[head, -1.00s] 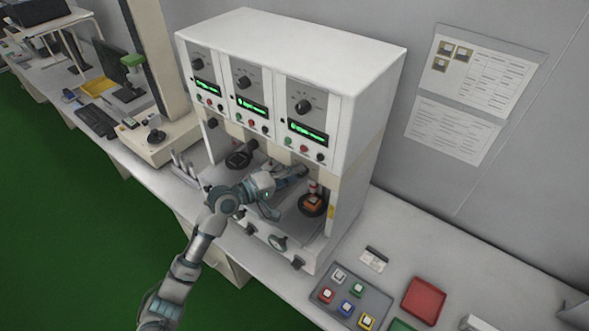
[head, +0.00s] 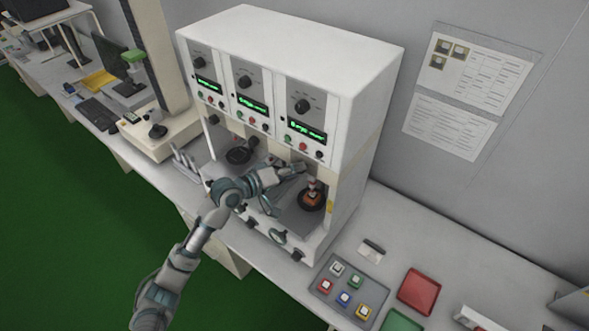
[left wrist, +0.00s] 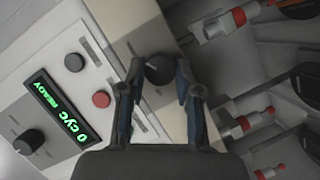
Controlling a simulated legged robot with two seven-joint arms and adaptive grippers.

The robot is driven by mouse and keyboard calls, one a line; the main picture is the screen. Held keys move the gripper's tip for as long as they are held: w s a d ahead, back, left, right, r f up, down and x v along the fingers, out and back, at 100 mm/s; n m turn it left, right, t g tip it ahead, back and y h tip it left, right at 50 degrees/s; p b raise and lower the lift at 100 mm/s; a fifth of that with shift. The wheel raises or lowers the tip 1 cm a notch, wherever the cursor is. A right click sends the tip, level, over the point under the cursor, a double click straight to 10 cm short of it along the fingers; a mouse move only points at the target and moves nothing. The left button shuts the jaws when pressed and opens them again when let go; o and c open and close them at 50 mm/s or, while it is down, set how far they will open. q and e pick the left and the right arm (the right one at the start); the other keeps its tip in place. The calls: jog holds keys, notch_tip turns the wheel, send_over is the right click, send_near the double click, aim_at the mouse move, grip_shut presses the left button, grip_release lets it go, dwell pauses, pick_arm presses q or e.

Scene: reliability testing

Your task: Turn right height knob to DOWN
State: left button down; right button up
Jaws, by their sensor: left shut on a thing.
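The tester (head: 300,45) is a white cabinet with three front panels. My left gripper (head: 298,168) reaches into its open bay, below the right panel. In the left wrist view, a dark round knob (left wrist: 159,70) on a beige strip sits between the fingertips of my left gripper (left wrist: 158,82), which is shut on it. I take it for the right height knob; its markings cannot be read. In the head view the gripper hides the knob. My right gripper is not in view.
The right panel has a green display (head: 306,131) and a dial (head: 302,106). An orange-topped part (head: 312,198) stands in the bay right of the gripper. Knobs line the lower front edge (head: 279,237). A button tray (head: 330,289) and red tray (head: 418,292) lie at right.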

pick_arm(q)
jog(key=shift+s+d+f, duration=0.1)
jog(key=shift+f, duration=0.4)
jog(key=c, duration=0.9)
grip_release()
jog(key=shift+o, duration=0.6)
jog(key=shift+r, duration=0.25)
jog(key=v, duration=1.2)
jog(key=shift+a, duration=0.2)
jog(key=shift+d, duration=0.15)
